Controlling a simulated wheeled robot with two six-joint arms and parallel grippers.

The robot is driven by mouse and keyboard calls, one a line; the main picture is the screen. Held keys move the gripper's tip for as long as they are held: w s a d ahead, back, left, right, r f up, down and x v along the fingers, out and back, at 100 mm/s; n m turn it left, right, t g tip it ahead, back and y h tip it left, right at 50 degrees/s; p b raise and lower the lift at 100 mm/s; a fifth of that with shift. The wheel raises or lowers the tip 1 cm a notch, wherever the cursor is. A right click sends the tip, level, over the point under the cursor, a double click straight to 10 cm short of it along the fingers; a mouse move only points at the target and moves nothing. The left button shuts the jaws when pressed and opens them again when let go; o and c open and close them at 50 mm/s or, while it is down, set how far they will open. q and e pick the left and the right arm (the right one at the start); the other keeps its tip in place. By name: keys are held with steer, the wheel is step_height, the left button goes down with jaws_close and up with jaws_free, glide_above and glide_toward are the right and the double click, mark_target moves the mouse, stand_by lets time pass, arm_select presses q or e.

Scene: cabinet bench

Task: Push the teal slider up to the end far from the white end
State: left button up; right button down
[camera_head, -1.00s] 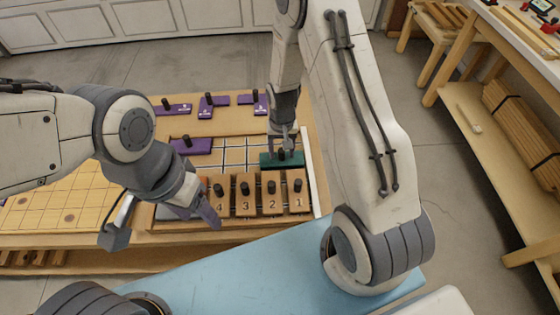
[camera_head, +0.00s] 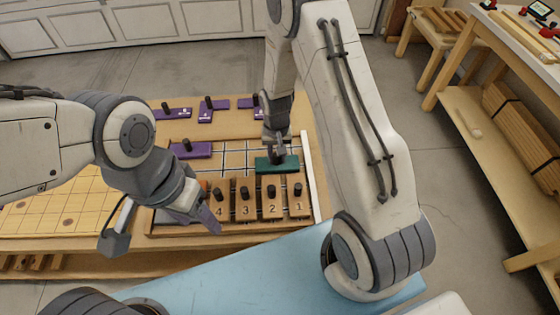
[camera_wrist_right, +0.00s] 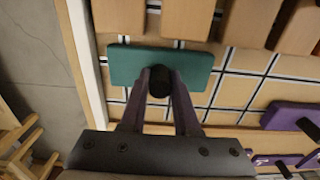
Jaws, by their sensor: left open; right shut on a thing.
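The teal slider (camera_head: 289,165) is a flat rectangular block with a black knob. It lies on the grid board, behind the numbered blocks and a little left of the white end (camera_head: 308,165). In the right wrist view the slider (camera_wrist_right: 130,66) has a gap between it and the white strip (camera_wrist_right: 82,50). My right gripper (camera_head: 276,157) is shut on the slider's black knob, which sits between its fingertips in the wrist view (camera_wrist_right: 160,82). My left gripper (camera_head: 206,216) is open and empty at the board's front left; it partly hides the front tray.
Wooden blocks numbered 1 to 4 (camera_head: 271,207) stand in a row in front of the slider. A purple block (camera_head: 194,151) lies on the board to the left, with open grid between. More purple pieces (camera_head: 212,112) lie behind the board.

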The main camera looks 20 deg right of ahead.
mark_target(256, 164)
steer(key=shift+w+a, duration=0.3)
steer(key=shift+a, duration=0.75)
steer(key=shift+w+a, duration=0.3)
steer(key=shift+a, duration=0.75)
steer(key=shift+w+a, duration=0.3)
steer(key=shift+a, duration=0.75)
steer(key=shift+w+a, duration=0.35)
steer(key=shift+a, duration=0.95)
steer(key=shift+w+a, duration=0.4)
steer(key=shift+a, duration=0.85)
steer(key=shift+w+a, duration=0.35)
steer(key=shift+a, duration=0.95)
steer(key=shift+a, duration=0.1)
steer(key=shift+w+a+b, duration=0.25)
steer(key=shift+w+a, duration=0.1)
steer(key=shift+a, duration=0.9)
steer(key=shift+w+a+b, duration=0.25)
steer(key=shift+w+a, duration=0.15)
steer(key=shift+a, duration=0.85)
steer(key=shift+w+a+b, duration=0.25)
steer(key=shift+w+a, duration=0.1)
steer(key=shift+a, duration=0.9)
steer(key=shift+a, duration=0.1)
